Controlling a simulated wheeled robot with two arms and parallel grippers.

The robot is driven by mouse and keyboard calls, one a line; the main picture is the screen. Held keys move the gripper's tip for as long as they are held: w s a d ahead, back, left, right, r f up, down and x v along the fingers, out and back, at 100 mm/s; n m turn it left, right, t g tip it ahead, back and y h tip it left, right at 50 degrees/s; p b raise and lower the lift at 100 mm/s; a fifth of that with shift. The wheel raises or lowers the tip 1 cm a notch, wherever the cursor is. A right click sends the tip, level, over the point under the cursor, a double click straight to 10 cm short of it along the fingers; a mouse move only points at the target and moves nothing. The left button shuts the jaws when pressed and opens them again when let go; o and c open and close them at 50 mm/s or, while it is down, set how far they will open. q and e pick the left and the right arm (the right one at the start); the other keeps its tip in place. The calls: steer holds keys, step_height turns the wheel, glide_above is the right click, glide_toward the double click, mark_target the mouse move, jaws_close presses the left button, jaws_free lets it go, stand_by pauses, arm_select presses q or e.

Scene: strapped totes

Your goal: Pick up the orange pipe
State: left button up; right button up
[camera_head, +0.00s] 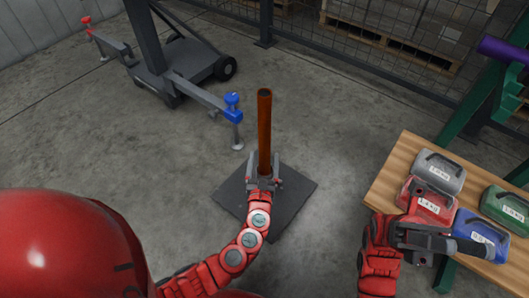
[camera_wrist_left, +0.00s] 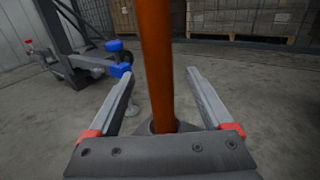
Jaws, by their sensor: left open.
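The orange pipe (camera_head: 264,125) stands upright on a dark square base plate (camera_head: 295,195) on the floor. In the left wrist view the pipe (camera_wrist_left: 158,60) rises between my fingers, with a grey socket around its lower end. My left gripper (camera_head: 264,182) is at the pipe's lower part, open, with one finger on each side and gaps to the pipe visible. It also shows in the left wrist view (camera_wrist_left: 160,72). My right gripper (camera_head: 445,242) is over the wooden table's near side by the totes; its jaw opening is not clear.
The wooden table (camera_head: 395,180) at right carries a grey tote (camera_head: 438,170), a red tote (camera_head: 428,206), a blue tote (camera_head: 482,235) and a green tote (camera_head: 507,208). A grey wheeled stand with a blue-knobbed leg (camera_head: 233,108) is behind left. A purple bar (camera_head: 503,52) rests on a green frame.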

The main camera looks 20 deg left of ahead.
mark_target(264, 154)
arm_select(q)
steer(key=shift+f+b+x, duration=0.25)
steer(key=shift+b+x, duration=0.4)
steer(key=shift+x, duration=0.45)
steer(key=shift+b+x, duration=0.45)
steer(key=shift+x, duration=0.65)
steer(key=shift+w+a, duration=0.1)
steer(key=shift+w, duration=0.05)
jaws_close()
arm_select(e)
steer(key=s+d+r+n+t+h, duration=0.2)
steer(key=s+d+n+t+h, duration=0.4)
steer(key=s+n+t+h, duration=0.1)
steer(key=s+t+h, duration=0.1)
steer(key=s+t, duration=0.1)
steer(key=t, duration=0.1)
steer(key=shift+s+d+h, duration=0.15)
steer(key=shift+d+h, duration=0.15)
steer(key=shift+h, duration=0.1)
arm_select(q)
steer(key=shift+r, duration=0.1)
